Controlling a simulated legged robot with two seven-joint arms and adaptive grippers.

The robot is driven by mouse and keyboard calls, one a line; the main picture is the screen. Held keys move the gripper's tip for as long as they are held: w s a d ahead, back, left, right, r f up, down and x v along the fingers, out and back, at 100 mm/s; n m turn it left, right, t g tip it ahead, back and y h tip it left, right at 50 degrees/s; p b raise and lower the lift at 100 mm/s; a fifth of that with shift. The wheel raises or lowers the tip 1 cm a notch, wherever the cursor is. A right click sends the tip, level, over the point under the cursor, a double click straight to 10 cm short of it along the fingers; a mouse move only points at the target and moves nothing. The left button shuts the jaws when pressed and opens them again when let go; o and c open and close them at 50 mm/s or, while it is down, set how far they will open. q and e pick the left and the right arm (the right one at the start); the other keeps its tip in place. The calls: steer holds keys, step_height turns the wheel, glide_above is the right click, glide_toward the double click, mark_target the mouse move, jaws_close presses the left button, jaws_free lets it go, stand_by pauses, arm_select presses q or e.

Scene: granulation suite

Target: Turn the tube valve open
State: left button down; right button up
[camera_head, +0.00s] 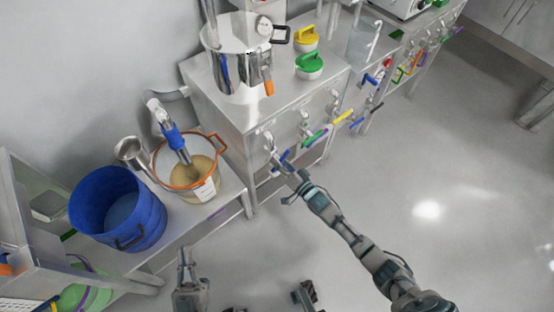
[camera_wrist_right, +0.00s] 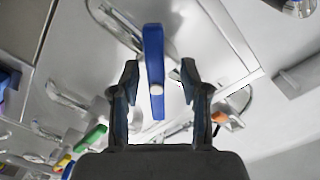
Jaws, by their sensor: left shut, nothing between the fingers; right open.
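A blue valve handle (camera_wrist_right: 153,65) stands between the spread fingers of my right gripper (camera_wrist_right: 159,82) in the right wrist view, with a gap on either side. It is long and flat, with a pale round boss near its middle. In the head view the right gripper (camera_head: 281,165) is at the near front of the steel cabinet, by the leftmost valve, and partly hides the blue handle (camera_head: 284,156). My left gripper (camera_head: 185,254) is shut and empty, low in the picture, away from the valves.
The cabinet front (camera_head: 246,165) carries more valves, including a green handle (camera_head: 315,138) and a yellow handle (camera_head: 342,117). A steel pot (camera_head: 233,45) stands on top. An orange-rimmed container (camera_head: 202,168) and a blue bucket (camera_head: 103,224) stand left. The floor right is clear.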

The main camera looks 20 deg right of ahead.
steer(key=shift+w+d+f, duration=0.1)
steer(key=shift+w+d, duration=0.05)
steer(key=shift+w, duration=0.15)
steer(key=shift+w+d, duration=0.1)
steer(key=shift+d, duration=0.3)
steer(key=shift+a, duration=0.15)
steer(key=shift+c, duration=0.7)
steer(key=shift+a, duration=0.25)
steer(key=c, duration=0.4)
steer(key=shift+a, duration=0.2)
jaws_close()
steer(key=shift+d, duration=0.3)
steer(key=shift+n, duration=0.5)
steer(key=shift+a+r+n+p, duration=0.2)
steer(key=shift+n+p, duration=0.45)
steer(key=shift+n, duration=0.45)
steer(key=shift+d+f+n+p, duration=0.15)
steer(key=shift+n+p, duration=0.15)
steer(key=shift+n, duration=0.9)
steer(key=shift+n+p, duration=0.3)
steer(key=shift+n, duration=1.2)
arm_select(q)
steer(key=f+g, duration=0.1)
steer(key=w+f+g, duration=0.1)
steer(key=f+g, duration=0.1)
steer(key=w+d+f+g, duration=0.1)
steer(key=shift+f+m+y, duration=0.3)
steer(key=shift+f, duration=0.05)
